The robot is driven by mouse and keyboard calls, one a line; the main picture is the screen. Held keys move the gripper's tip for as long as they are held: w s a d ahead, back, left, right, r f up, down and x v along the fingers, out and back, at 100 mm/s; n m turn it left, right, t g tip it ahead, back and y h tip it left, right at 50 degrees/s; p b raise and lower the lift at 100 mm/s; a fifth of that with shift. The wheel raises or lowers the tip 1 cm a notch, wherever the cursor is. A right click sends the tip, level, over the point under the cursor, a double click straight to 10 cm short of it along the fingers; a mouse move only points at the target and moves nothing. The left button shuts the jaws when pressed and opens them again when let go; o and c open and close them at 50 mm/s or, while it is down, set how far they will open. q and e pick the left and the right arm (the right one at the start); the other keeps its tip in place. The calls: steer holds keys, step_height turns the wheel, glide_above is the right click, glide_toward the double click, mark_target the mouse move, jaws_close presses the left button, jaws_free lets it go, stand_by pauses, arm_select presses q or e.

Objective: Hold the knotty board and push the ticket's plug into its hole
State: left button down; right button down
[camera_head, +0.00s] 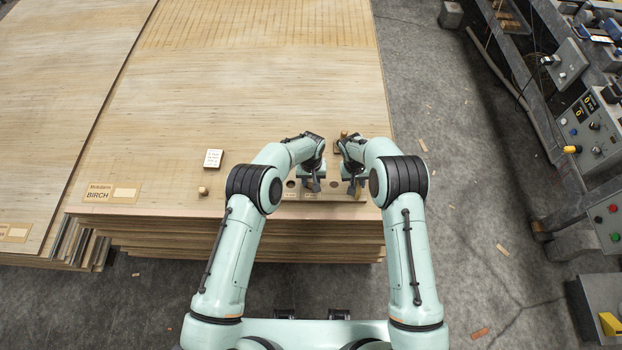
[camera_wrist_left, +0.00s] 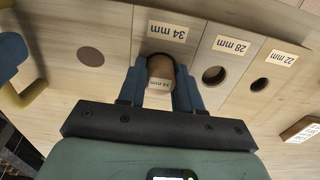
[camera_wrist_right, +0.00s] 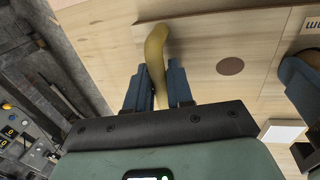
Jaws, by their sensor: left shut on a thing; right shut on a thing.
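The knotty board (camera_head: 345,194) lies near the stack's front edge. In the left wrist view (camera_wrist_left: 115,22) it shows a brown knot and holes labelled 34 mm, 28 mm (camera_wrist_left: 214,76) and 22 mm (camera_wrist_left: 259,84). My left gripper (camera_wrist_left: 160,88) is shut on a wooden plug (camera_wrist_left: 160,72) marked 34 mm, at the 34 mm hole. The plug covers most of that hole; I cannot tell how deep it sits. My right gripper (camera_wrist_right: 158,85) is shut on the board's yellowish curved handle (camera_wrist_right: 155,48). The small white ticket (camera_head: 213,158) stands left of my arms; its writing is unreadable.
A loose plug (camera_head: 203,190) stands on the veneer stack (camera_head: 150,150) below the ticket. Another plug (camera_head: 344,134) stands behind my right gripper. A birch label (camera_head: 112,193) lies at left. A machine with a control panel (camera_head: 590,125) stands at right beyond floor.

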stand_by(0.4)
arm_select(q)
steer(key=c, duration=0.7)
jaws_free()
step_height(320, 180, up, 12)
steer(key=shift+f, duration=0.1)
step_height(320, 180, up, 7)
steer(key=shift+r, duration=0.1)
stand_by(0.5)
